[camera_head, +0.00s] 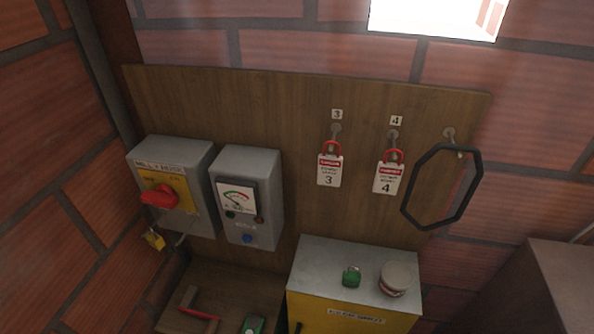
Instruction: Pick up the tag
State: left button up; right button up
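Two white tags with red header bands and red loops hang from hooks on a wooden board (240,100). The tag marked 3 (329,172) hangs near the middle of the board, under a small "3" label (337,114). The tag marked 4 (388,179) hangs to its right, under a small "4" label (396,120). The smaller print on both tags is too blurred to read. Neither of my grippers shows in the head view.
A black octagonal ring (409,205) hangs right of tag 4. Grey boxes with a red switch (159,196) and a gauge (237,197) are at left. Below the tags, a grey-topped yellow box (330,254) carries a green button (351,277) and a round knob (396,277).

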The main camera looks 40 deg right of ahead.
aim_at(329, 166)
jog(key=z, duration=1.7)
